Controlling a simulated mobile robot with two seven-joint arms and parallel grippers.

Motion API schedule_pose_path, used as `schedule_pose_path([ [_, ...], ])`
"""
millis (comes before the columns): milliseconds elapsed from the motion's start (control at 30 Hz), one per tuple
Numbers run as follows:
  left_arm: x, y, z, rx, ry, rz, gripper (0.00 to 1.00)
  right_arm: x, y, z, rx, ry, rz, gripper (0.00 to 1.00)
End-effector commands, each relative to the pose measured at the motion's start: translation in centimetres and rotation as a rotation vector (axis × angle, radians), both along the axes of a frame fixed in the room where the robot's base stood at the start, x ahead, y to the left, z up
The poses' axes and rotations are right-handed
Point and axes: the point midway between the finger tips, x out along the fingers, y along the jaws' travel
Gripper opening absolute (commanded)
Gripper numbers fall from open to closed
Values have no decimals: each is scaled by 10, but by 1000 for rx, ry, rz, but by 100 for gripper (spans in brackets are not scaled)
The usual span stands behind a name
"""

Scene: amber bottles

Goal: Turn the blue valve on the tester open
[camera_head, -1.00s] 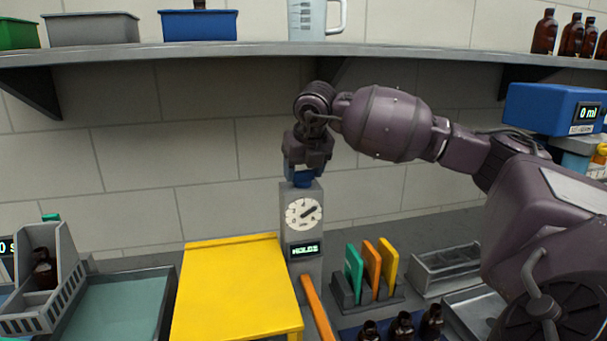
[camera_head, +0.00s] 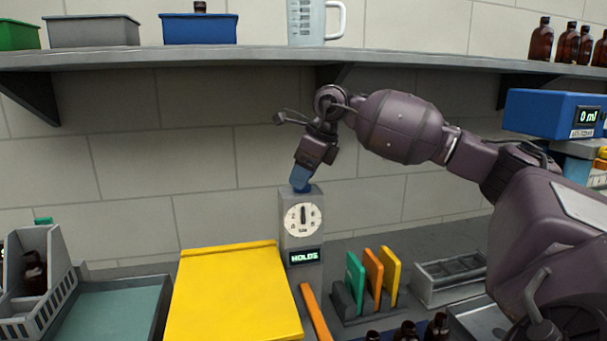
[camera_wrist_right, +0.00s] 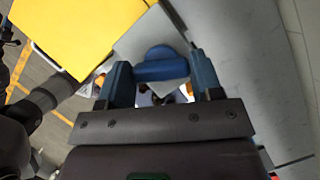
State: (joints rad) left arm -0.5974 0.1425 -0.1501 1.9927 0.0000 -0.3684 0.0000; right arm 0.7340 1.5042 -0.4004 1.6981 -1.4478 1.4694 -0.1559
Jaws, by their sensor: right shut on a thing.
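The tester (camera_head: 287,226) is a grey upright box behind the yellow board, with a round white dial (camera_head: 303,217) and a small display (camera_head: 305,256) reading "HOLDS". The dial's needle points straight up. The blue valve (camera_head: 300,188) sits on top of the tester and is mostly hidden by my right gripper (camera_head: 302,178), which comes from above, tilted. In the right wrist view, the valve's blue bar (camera_wrist_right: 162,67) lies between the two blue fingers of my right gripper (camera_wrist_right: 163,76), which is shut on it. My left gripper is not in view.
A yellow board (camera_head: 232,295) lies left of the tester, with an orange bar (camera_head: 315,310) in front. A rack with green, orange and yellow plates (camera_head: 373,280) stands to the right. Amber bottles (camera_head: 407,331) stand at the front edge. A shelf (camera_head: 250,54) runs above my arm.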

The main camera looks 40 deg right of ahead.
Motion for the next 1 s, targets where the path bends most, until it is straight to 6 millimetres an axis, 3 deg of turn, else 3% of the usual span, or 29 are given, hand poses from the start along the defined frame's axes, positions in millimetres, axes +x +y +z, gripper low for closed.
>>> schedule_pose_path([
  [500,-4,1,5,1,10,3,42,1,-1,2,-1,-2,312,36],
  [1000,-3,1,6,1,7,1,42,1,-1,2,-2,-3,361,36],
])
